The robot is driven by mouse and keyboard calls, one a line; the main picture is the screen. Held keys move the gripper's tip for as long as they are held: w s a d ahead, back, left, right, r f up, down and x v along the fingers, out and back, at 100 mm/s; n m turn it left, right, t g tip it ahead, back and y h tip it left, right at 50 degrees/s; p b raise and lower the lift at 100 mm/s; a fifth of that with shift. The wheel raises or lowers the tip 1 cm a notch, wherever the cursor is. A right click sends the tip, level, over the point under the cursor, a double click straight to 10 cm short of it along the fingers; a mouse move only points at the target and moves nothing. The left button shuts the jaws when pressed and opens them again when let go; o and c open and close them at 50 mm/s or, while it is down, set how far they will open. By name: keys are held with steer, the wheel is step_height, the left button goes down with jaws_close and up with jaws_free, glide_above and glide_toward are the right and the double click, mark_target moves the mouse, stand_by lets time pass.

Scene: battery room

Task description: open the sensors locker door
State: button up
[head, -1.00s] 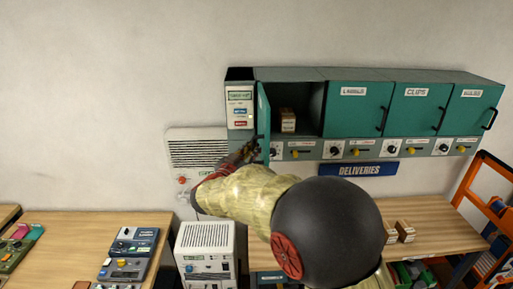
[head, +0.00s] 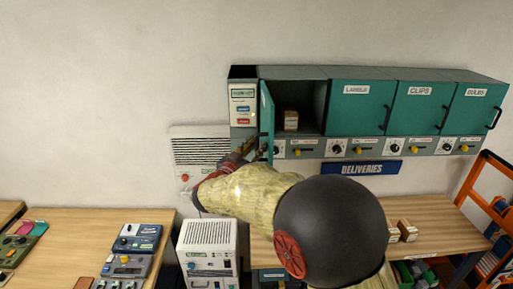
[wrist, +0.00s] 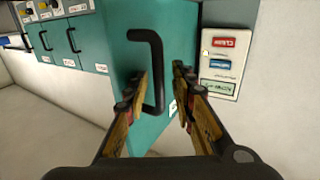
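The leftmost teal locker door (head: 266,118) stands swung wide open, almost edge-on in the head view, with its compartment open to its right. Its label cannot be read, so I cannot tell by name that it is the sensors door. Its black bar handle (wrist: 158,75) shows in the wrist view on the door's front. My gripper (wrist: 160,78) is open, its two fingers spread on either side of the handle's bar with visible gaps. It also shows in the head view (head: 256,151), left of the door's lower part.
A small box (head: 290,120) sits in the open compartment. Closed LABELS (head: 356,110), CLIPS and BULBS doors stand to the right. A control panel (head: 243,106) adjoins on the left. Below are a wall grille (head: 200,150), a grey device (head: 207,250) and workbenches.

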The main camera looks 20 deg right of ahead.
steer(key=v, duration=1.1)
steer(key=shift+s+a, duration=0.2)
steer(key=shift+s, duration=0.05)
steer(key=shift+f, duration=0.1)
